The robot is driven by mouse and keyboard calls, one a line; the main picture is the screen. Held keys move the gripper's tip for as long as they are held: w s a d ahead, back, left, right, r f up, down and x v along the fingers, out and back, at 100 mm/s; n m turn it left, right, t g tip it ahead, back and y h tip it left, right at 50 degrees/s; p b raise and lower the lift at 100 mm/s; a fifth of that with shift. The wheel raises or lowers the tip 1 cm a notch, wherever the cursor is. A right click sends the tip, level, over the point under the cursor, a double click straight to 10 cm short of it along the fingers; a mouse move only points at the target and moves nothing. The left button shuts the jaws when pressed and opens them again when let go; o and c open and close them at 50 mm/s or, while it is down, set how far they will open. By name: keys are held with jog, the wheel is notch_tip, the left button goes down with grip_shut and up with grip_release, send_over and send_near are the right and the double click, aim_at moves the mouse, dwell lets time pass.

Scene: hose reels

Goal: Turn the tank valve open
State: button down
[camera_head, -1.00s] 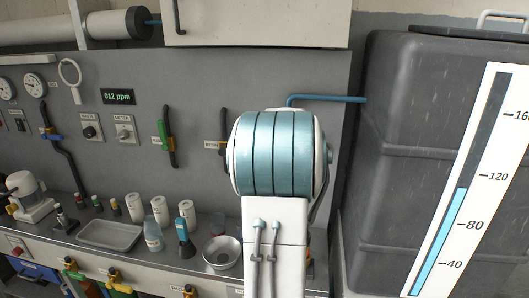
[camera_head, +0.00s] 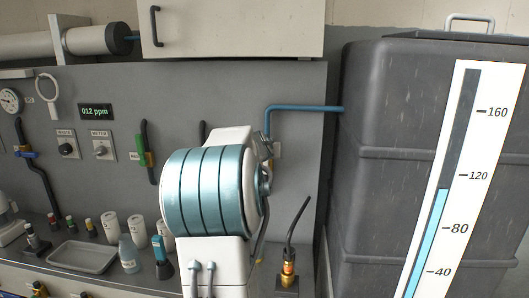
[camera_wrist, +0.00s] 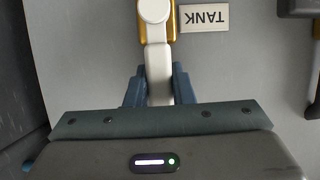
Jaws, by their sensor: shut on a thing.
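The tank valve has a white lever handle (camera_wrist: 157,58) and a yellow-gold body (camera_wrist: 172,32), seen in the wrist view beside an upside-down TANK label (camera_wrist: 205,17). My gripper (camera_wrist: 158,88) is shut on the lever, with one blue finger on each side of it. The lever runs roughly straight along the picture from the valve body down between the fingers. In the head view my arm's teal-banded link hides most of the valve. A blue pipe (camera_head: 300,108) runs from behind my arm to the grey tank (camera_head: 385,110).
A level gauge (camera_head: 440,200) on the tank reads a little above 100. A meter (camera_head: 95,112) shows 012 ppm. A green-handled valve (camera_head: 146,158) is on the panel to the left. Bottles and a tray (camera_head: 85,257) stand on the bench. A brass fitting (camera_head: 288,268) stands right of my arm.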

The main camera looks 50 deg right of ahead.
jog(key=c, duration=1.2)
grip_release()
jog(key=shift+w+r, duration=0.1)
jog(key=shift+c, duration=0.2)
jog(key=shift+a, duration=0.1)
jog(key=b+v, duration=0.7)
jog(key=v, duration=0.6)
jog(key=shift+a, duration=0.3)
jog(key=w+a+f+n+y+p, duration=0.25)
jog(key=a+f, duration=0.25)
jog(key=a, duration=0.5)
jog(key=w+a+f+n+y+p, duration=0.1)
jog(key=a+f+n+y+p, duration=0.25)
jog(key=a, duration=0.75)
jog(key=s+a+f+n+g+y, duration=0.1)
jog(key=s+a+f+n+y, duration=0.1)
jog(key=s+a+f, duration=0.2)
jog(key=s+a+f+n+g+y+p, duration=0.1)
jog(key=s+a+f+n+y, duration=0.1)
jog(key=a, duration=0.9)
jog(key=s+a+f+n+g+y, duration=0.1)
jog(key=s+a+f, duration=0.4)
jog(key=a, duration=0.2)
jog(key=shift+s+a+f+n+g+y+p, duration=0.3)
jog(key=shift+s+n+y+p, duration=0.1)
